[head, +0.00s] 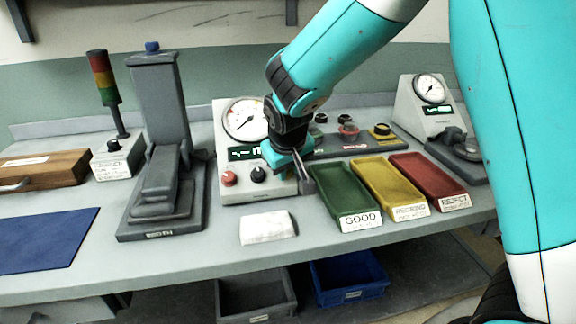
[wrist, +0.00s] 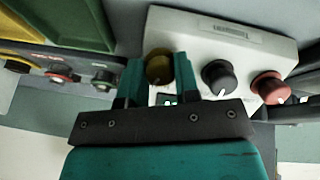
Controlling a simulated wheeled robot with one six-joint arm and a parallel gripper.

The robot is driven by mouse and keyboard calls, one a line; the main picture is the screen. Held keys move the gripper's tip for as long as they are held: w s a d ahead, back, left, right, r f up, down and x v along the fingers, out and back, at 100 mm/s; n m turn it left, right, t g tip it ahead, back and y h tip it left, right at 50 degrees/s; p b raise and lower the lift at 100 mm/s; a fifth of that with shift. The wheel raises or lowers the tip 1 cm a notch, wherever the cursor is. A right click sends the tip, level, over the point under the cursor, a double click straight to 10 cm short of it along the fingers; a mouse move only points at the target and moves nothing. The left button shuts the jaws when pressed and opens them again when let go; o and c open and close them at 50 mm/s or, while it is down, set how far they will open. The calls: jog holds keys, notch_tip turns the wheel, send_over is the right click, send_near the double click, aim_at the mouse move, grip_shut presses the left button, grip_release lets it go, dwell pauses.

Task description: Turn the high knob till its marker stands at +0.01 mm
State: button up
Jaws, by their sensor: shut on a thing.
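The grey gauge box (head: 254,190) stands on the bench with a round dial (head: 245,119) and a green digital display (head: 241,153), which my arm partly covers. On its front are a red knob (head: 229,179), a black knob (head: 258,174) and a yellow knob (wrist: 159,66) that my gripper hides in the head view. My gripper (head: 302,172) is shut on the yellow knob; in the wrist view its fingers (wrist: 158,78) stand on either side of it. White markers show on the black and red knobs; the yellow knob's marker and any scale cannot be made out.
Green (head: 340,192), yellow (head: 391,190) and red (head: 429,174) trays lie to the right of the box. A white block (head: 267,227) lies in front. A dark stand (head: 160,150) is on the left. A strip with several buttons (head: 348,130) lies behind the trays.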

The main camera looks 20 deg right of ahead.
jog(key=shift+n+h+p, duration=0.3)
jog(key=shift+n, duration=0.7)
jog(key=o, duration=0.9)
jog(key=shift+r, duration=0.15)
jog(key=v, duration=1.7)
jog(key=shift+s+a+p, duration=0.1)
jog(key=shift+s+p, duration=0.05)
jog(key=shift+p, duration=0.15)
jog(key=s+a+n+g+y+p, duration=0.1)
jog(key=s+y, duration=0.1)
jog(key=s, duration=0.5)
jog(key=s+a+f+n+g+y+p, duration=0.1)
jog(key=s+a+g+y, duration=0.1)
jog(key=s, duration=0.5)
jog(key=s+a+f+n+g+y+p, duration=0.1)
jog(key=s+y, duration=0.1)
jog(key=s, duration=0.5)
jog(key=shift+a+n+g+y, duration=0.25)
jog(key=shift+n+g+y, duration=0.05)
